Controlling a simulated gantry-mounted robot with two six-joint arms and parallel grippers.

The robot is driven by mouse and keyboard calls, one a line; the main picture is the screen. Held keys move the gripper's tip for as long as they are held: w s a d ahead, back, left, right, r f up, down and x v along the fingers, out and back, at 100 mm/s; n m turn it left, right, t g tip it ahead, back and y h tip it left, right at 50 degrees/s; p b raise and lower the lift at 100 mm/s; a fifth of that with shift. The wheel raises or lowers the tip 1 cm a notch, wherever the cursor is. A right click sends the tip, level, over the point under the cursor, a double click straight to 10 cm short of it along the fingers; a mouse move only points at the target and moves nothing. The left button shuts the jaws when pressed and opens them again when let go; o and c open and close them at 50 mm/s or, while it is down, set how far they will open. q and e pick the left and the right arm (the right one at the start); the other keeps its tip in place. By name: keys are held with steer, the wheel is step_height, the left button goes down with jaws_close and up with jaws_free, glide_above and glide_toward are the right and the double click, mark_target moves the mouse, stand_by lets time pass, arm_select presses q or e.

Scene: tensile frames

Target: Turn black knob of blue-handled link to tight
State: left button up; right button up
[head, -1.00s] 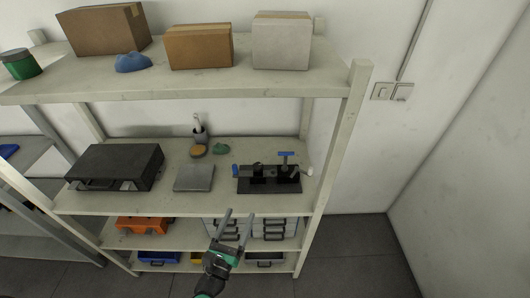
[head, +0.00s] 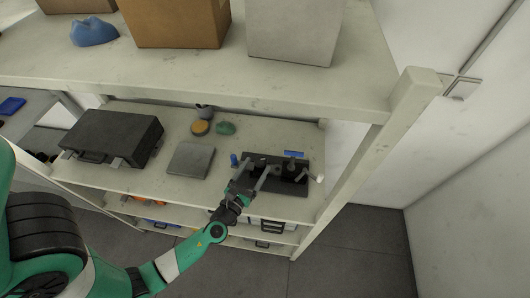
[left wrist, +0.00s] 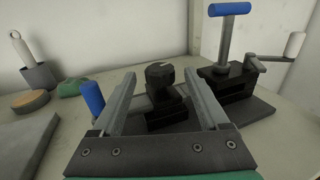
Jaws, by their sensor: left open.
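The black tensile frame (head: 290,185) sits on the middle shelf, toward its right end. A blue T-handle (left wrist: 229,9) stands upright on its right block, and a blue upright grip (left wrist: 92,98) is at its left end. A black knob-like part (left wrist: 160,74) stands between them on the base plate; any mark on it is too small to read. My left gripper (head: 253,173) is open and empty at the front left of the frame. In the left wrist view its fingers stand on either side of the black part, and I cannot tell whether they touch it.
A crank with a white grip (left wrist: 295,44) sticks out at the frame's right. A grey plate (head: 190,160), a round tan-topped item (head: 200,127), a green lump (head: 225,128) and a black case (head: 113,138) lie to the left. The upper shelf (head: 270,78) overhangs; a shelf post (head: 385,130) stands right.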

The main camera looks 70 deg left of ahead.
arm_select(q)
steer(key=x, duration=0.6)
steer(key=shift+w+a, duration=0.25)
steer(key=shift+w, duration=0.05)
